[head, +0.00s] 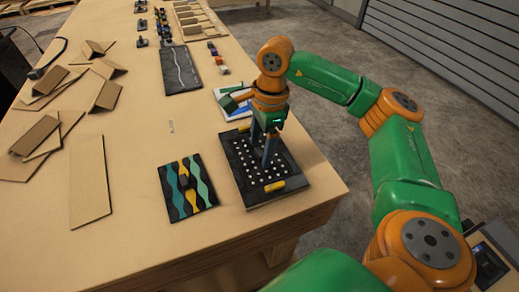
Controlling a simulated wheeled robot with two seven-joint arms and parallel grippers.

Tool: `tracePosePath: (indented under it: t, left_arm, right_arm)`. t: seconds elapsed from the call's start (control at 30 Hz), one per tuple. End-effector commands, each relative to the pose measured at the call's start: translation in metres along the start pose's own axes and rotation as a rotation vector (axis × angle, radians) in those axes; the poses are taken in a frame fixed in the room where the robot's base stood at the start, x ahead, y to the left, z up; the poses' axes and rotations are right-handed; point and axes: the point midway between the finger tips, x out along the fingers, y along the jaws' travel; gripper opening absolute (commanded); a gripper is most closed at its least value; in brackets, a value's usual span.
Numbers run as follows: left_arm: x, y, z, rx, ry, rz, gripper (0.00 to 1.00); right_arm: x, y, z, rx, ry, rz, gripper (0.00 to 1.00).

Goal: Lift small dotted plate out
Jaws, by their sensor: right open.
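The dotted plate (260,177), black with rows of white dots, sits within a dark square console (243,184) near the table's right edge. Yellow pieces show at the console's near and far sides. My right gripper (267,158) is over the dotted plate, pointing down, with its jaws open. Its dark blue fingers hide part of the dots. I cannot tell whether the fingertips touch the plate. No held object shows between them. My left gripper is out of view.
A wavy-patterned panel (187,187) lies left of the console. A blue and white panel (229,108) lies behind it, partly hidden by my arm. A dark panel with a wavy line (180,70) lies farther back. Cardboard pieces (90,190) cover the left side. Bare table separates them.

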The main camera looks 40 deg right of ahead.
Motion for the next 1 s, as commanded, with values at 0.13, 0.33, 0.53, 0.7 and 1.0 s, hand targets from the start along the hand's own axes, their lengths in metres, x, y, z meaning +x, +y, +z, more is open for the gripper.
tracePosePath:
  t: [0.13, 0.33, 0.53, 0.7, 1.0]
  left_arm:
    - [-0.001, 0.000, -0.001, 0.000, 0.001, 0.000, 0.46]
    - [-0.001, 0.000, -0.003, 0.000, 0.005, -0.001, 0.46]
    - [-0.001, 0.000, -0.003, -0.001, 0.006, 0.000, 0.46]
    - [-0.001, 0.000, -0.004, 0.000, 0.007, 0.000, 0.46]
    - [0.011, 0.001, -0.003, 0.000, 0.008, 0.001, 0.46]
  right_arm:
    - [0.008, 0.000, 0.000, -0.001, 0.000, 0.000, 0.78]
    - [0.008, 0.000, 0.000, -0.001, 0.000, -0.001, 0.59]
    - [0.008, 0.000, 0.000, -0.001, -0.001, -0.001, 0.05]
    - [0.007, 0.000, 0.000, -0.001, -0.001, -0.001, 0.00]
    - [-0.008, -0.001, 0.003, -0.004, -0.004, -0.006, 0.00]
